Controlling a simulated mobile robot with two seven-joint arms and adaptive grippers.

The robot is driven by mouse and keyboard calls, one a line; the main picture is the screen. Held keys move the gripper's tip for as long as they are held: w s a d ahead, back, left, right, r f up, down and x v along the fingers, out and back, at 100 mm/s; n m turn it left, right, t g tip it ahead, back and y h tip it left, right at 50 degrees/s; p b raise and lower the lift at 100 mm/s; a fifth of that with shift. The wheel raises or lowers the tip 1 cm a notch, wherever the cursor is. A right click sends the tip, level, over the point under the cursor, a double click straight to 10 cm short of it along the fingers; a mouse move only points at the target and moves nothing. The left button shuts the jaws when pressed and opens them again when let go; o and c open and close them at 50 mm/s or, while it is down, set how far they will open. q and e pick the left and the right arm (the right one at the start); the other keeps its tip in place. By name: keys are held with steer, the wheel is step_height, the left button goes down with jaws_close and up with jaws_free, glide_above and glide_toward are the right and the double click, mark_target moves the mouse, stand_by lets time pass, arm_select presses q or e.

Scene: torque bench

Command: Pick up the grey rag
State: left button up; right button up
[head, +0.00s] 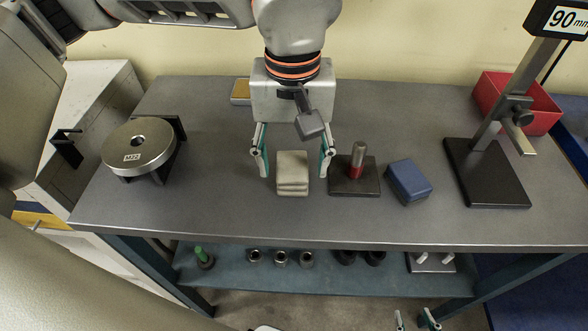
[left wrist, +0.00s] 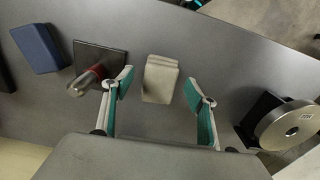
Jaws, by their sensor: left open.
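The grey rag (head: 292,173) is a folded, pale grey stack lying near the front edge of the bench top. In the left wrist view the rag (left wrist: 160,79) shows between and just beyond the fingers. My left gripper (head: 294,164) is open, with one teal-padded finger on each side of the rag and a visible gap on both sides. The left gripper (left wrist: 159,90) also shows open in the left wrist view. My right gripper (head: 415,320) shows only by its fingertips at the bottom edge of the head view, apart and empty, below the bench.
A block with a red-and-metal pin (head: 355,174) stands close right of the rag, then a blue box (head: 408,182). A gauge stand (head: 487,174) and red bin (head: 518,102) are at right. A round M22 disc (head: 139,147) is at left. Bench between disc and rag is clear.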

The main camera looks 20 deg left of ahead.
mark_target(293, 172)
arm_select(q)
step_height(293, 172, down, 3)
steer(key=shift+r, duration=0.2)
steer(key=shift+f, duration=0.25)
steer(key=c, duration=1.1)
steer(key=shift+c, duration=0.2)
arm_select(e)
steer(key=shift+w+d+r, duration=0.1)
steer(key=shift+w+d, duration=0.05)
steer(key=shift+w, duration=0.2)
arm_select(q)
steer(key=shift+r, duration=0.1)
step_height(293, 172, up, 20)
steer(key=p, duration=0.2)
steer(key=shift+p, duration=0.3)
arm_select(e)
steer(key=shift+s+a+r, duration=0.15)
steer(key=shift+a+r, duration=0.05)
steer(key=shift+r, duration=0.25)
steer(key=shift+s+a+r, duration=0.15)
steer(key=shift+a+r, duration=0.05)
steer(key=shift+r, duration=0.25)
